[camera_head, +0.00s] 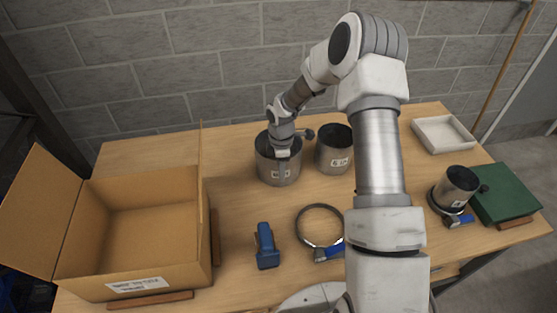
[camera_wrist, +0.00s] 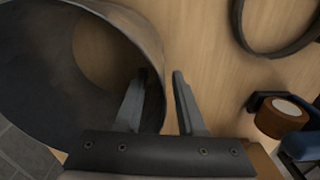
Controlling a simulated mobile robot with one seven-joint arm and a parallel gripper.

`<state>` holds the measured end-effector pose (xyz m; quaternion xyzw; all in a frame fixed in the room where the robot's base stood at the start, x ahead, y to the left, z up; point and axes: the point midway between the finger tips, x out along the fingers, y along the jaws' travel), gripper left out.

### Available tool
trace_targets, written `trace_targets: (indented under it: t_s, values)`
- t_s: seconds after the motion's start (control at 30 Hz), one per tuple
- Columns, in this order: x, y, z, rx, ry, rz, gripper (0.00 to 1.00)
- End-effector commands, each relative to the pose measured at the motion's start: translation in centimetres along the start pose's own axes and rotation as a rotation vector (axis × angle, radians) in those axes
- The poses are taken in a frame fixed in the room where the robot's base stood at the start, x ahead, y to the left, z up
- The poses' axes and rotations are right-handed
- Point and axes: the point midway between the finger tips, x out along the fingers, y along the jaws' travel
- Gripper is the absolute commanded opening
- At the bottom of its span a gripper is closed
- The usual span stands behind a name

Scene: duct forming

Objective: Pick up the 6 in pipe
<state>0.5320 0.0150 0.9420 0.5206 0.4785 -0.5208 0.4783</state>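A smaller pipe (camera_head: 458,186) stands at the right. My gripper (camera_head: 283,153) is at the large pipe's rim, pointing down. In the wrist view my gripper (camera_wrist: 160,95) is open, its fingers apart. The left finger overlaps the opening of the pipe (camera_wrist: 50,95) and the right finger is outside its wall.
An open cardboard box (camera_head: 140,270) stands at the left. A blue tool (camera_head: 266,247) and a clamp ring (camera_head: 320,206) lie in front of the pipes. A white tray (camera_head: 443,134) and a green box (camera_head: 505,194) are at the right. A block wall stands behind the table.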

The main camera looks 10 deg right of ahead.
Motion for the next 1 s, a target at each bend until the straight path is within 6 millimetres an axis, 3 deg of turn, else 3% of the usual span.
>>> trace_targets:
  t_s: [0.17,0.37,1.0]
  values:
    - [-0.13,0.03,-0.01,0.0,0.0,0.001,0.37]
    - [-0.14,0.02,-0.02,0.0,0.0,0.0,0.01]
    - [-0.15,0.03,-0.02,0.0,0.0,0.001,0.0]
